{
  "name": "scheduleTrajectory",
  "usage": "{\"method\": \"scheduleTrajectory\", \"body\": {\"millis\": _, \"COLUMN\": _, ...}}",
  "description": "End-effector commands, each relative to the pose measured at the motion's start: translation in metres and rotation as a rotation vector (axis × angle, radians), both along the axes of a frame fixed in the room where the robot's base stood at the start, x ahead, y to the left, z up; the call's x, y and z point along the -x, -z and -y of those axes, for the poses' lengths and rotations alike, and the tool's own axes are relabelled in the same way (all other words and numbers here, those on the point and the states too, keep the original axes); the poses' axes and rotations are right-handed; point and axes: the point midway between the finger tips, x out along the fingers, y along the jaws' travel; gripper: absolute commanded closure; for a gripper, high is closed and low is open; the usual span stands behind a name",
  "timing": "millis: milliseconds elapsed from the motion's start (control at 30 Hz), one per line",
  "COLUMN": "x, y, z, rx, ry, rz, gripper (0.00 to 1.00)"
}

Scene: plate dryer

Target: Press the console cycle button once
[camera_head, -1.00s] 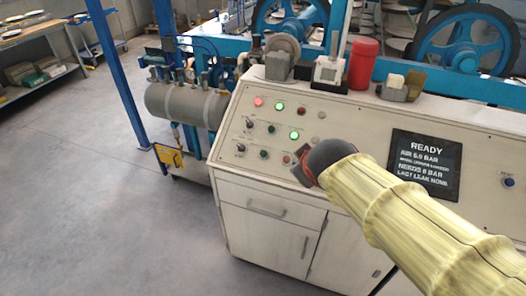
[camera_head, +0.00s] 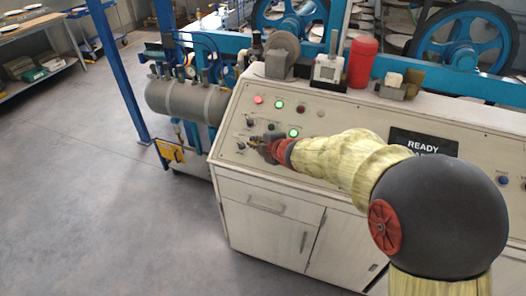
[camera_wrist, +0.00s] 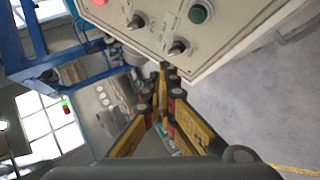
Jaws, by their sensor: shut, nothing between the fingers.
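The cream console (camera_head: 340,119) has a sloped panel with lamps, knobs and buttons at its left. A red lamp (camera_head: 258,100) and two green lamps, one upper (camera_head: 280,104) and one lower (camera_head: 293,133), are lit. A blue button (camera_head: 503,181) sits at the far right. Labels are too small to read, so I cannot tell which is the cycle button. My gripper (camera_head: 259,142) is shut and empty, in front of the lower left controls, hiding some. In the wrist view, its fingertips (camera_wrist: 166,74) point past the panel edge, near a black knob (camera_wrist: 178,46); a green button (camera_wrist: 200,12) is above.
A dark display (camera_head: 423,142) reading READY is partly hidden by my arm. A red canister (camera_head: 362,62) and small devices stand on the console's top ledge. A grey tank (camera_head: 187,100) and blue post (camera_head: 118,75) are at left; open floor lies front left.

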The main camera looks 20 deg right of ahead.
Motion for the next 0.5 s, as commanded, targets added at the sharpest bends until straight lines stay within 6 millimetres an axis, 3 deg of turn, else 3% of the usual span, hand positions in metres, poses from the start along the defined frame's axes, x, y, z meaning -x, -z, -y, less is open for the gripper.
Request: {"method": "scheduleTrajectory", "body": {"millis": 500, "x": -0.022, "y": 0.052, "z": 0.017, "rx": -0.001, "ry": 0.003, "rz": -0.002, "gripper": 1.00}}
